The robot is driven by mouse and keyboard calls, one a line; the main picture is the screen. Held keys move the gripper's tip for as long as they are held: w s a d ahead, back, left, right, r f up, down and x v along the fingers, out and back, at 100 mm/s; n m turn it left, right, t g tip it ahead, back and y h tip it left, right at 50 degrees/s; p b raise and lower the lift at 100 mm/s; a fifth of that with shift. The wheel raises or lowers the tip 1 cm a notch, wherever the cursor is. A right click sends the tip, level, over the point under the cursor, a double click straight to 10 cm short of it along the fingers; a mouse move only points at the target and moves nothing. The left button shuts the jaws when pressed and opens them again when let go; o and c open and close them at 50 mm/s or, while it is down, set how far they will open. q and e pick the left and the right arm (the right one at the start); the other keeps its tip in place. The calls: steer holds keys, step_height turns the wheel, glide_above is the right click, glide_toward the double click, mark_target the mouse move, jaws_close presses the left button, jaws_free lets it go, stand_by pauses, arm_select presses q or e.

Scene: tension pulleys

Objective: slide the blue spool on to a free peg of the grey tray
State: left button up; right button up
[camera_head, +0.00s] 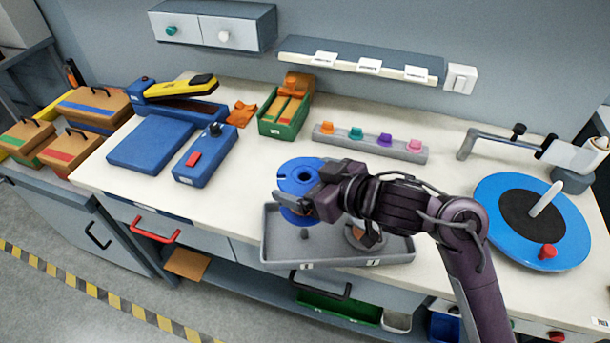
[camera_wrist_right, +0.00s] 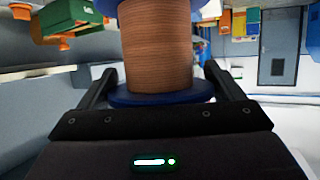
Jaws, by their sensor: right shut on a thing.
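The blue spool (camera_head: 301,174) is in my right gripper (camera_head: 316,193), with its round blue flange and centre hole facing up in the head view. In the right wrist view the spool's copper-brown winding (camera_wrist_right: 157,45) and blue lower flange (camera_wrist_right: 160,96) sit between the two fingers. The grey tray (camera_head: 268,240) lies at the table's front edge, below the spool. A short peg (camera_head: 304,234) shows in its left part, just below the spool and apart from it. An item with a brown part (camera_head: 366,237) is in the right part, partly hidden by my arm. My left gripper is not in view.
A grey rack (camera_head: 405,152) with several coloured knobs stands behind the tray. A blue turntable (camera_head: 490,200) with a white post is at the right. A blue box (camera_head: 205,157) and a green bin (camera_head: 280,122) stand left and behind. The table left of the tray is clear.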

steer(key=shift+r+p, duration=0.15)
steer(key=shift+p, duration=0.4)
stand_by(0.9)
stand_by(0.4)
steer(key=shift+f+b, duration=0.8)
steer(key=shift+f, duration=0.7)
steer(key=shift+p, duration=0.3)
steer(key=shift+f, duration=0.2)
steer(key=shift+f+b, duration=0.8)
steer(key=shift+f, duration=0.55)
steer(key=shift+p, duration=0.35)
